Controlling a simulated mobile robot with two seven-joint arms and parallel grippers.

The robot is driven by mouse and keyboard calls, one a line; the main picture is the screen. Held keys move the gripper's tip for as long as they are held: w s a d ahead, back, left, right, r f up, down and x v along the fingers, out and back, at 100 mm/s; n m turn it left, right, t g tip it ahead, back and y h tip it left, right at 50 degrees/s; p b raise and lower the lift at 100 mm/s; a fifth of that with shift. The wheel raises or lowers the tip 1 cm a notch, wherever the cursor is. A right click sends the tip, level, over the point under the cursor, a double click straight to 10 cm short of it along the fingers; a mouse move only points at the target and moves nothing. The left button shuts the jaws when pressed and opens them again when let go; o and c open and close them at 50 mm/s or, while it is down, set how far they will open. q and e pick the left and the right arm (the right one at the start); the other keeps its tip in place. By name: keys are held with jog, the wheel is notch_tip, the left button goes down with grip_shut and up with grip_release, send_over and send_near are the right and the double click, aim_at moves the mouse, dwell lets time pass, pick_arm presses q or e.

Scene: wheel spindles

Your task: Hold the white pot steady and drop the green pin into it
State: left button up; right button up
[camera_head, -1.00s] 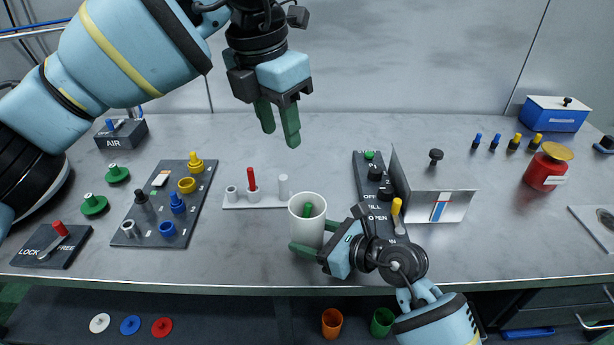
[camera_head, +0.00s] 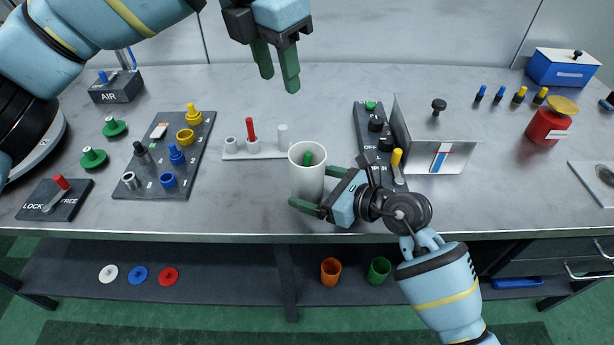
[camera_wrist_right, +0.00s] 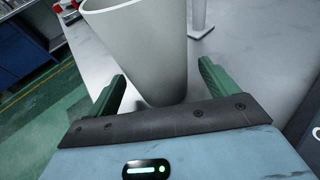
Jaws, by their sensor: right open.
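The white pot (camera_head: 308,183) stands upright on the grey worktop near its front edge. The green pin (camera_head: 308,158) is inside the pot, its upper part visible through the mouth and its lower part hidden. My right gripper (camera_head: 322,190) is open, reaching in low from the right with its fingers on either side of the pot. The right wrist view shows the pot (camera_wrist_right: 145,45) between the spread fingers (camera_wrist_right: 162,88), with gaps beside its lower part. My left gripper (camera_head: 277,75) hangs above and behind the pot, fingers apart and empty, pointing down.
A white rack (camera_head: 255,151) with a red pin stands just behind the pot at left. A dark switch panel (camera_head: 377,135) and an angled metal shield (camera_head: 440,158) stand to the right. A spindle board (camera_head: 165,160) lies at left.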

jog(key=v, duration=1.1)
jog(key=shift+r, duration=0.1)
